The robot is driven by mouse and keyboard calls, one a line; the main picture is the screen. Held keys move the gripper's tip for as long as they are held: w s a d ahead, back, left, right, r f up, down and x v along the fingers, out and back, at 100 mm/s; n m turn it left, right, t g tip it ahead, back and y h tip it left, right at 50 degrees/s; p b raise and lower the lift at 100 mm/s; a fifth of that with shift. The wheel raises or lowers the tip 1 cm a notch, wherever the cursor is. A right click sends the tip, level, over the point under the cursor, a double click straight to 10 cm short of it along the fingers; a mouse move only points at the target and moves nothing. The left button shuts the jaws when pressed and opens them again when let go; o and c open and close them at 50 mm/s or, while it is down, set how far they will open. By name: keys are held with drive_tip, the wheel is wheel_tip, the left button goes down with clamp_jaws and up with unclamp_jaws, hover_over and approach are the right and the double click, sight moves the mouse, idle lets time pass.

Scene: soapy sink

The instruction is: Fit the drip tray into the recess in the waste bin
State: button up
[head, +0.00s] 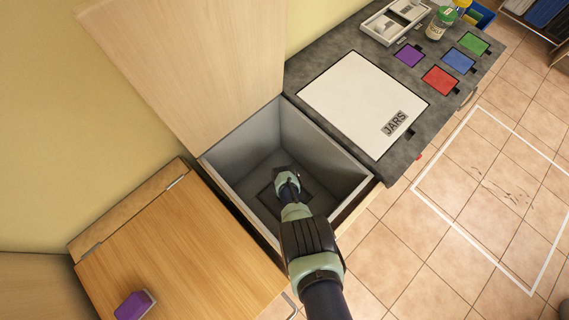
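The waste bin (240,160) looks like an open grey box set in the counter, its wooden lid raised. My arm reaches down into it. My gripper (286,180) is low inside, over the bin floor, and my wrist hides its fingers. I cannot see whether it is open or holds anything. A darker square (265,200) shows on the bin floor around and under my gripper. I cannot tell whether this is the recess or the drip tray lying there. No other drip tray is visible.
The raised wooden lid (195,60) stands behind the bin. A wooden counter (190,250) with a purple block (135,305) is at the left. At the right are a white panel marked JARS (355,95), coloured squares (440,80) and a jar (440,24).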

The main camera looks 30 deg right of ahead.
drive_tip(key=o, duration=0.3)
drive_tip(key=shift+o, duration=0.2)
wheel_tip(320, 180, up, 12)
drive_tip(key=p, duration=1.2)
